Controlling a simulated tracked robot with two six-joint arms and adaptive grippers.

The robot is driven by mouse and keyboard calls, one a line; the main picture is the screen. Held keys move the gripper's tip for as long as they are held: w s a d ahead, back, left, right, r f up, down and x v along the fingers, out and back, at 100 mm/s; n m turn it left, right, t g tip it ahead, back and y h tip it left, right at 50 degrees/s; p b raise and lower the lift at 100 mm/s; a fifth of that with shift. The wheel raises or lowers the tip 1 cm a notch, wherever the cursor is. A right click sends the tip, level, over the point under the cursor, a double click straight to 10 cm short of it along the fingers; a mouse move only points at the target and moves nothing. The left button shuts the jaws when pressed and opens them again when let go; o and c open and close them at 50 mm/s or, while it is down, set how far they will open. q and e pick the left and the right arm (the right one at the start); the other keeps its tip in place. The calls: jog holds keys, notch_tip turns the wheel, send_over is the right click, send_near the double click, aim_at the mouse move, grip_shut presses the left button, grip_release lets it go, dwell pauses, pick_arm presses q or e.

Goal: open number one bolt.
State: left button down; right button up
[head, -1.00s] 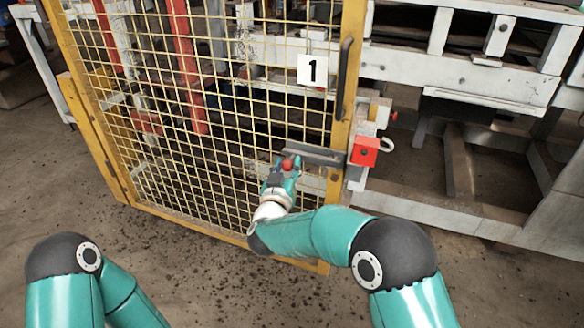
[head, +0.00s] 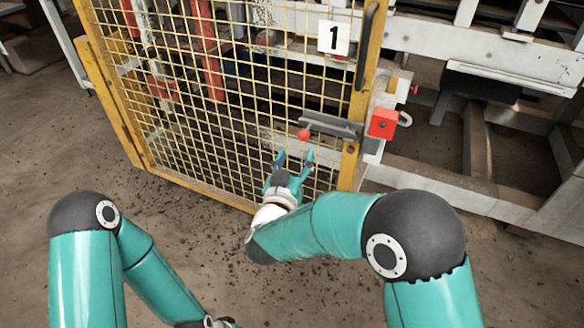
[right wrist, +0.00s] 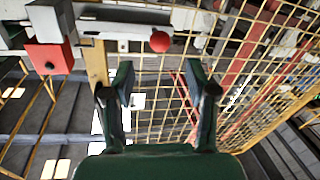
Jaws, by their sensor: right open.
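The number one bolt is a grey bar (head: 333,127) with a red ball knob (head: 303,134) at its left end. It lies across the edge of the yellow mesh door (head: 235,110), below the sign with a 1 (head: 334,38). Its other end is close to a red block (head: 382,123); I cannot tell whether it enters it. My right gripper (head: 294,158) is open and empty, just below the knob and apart from it. In the right wrist view the knob (right wrist: 160,41) shows beyond and between the spread fingers (right wrist: 160,76).
A black handle (head: 370,45) stands upright on the door's right post. White machine frames (head: 480,50) fill the back right. The dirty concrete floor (head: 190,235) in front of the door is clear.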

jog(key=shift+s+a, duration=0.15)
jog(key=shift+s, duration=0.65)
jog(key=shift+s+a, duration=0.15)
jog(key=shift+s, duration=0.6)
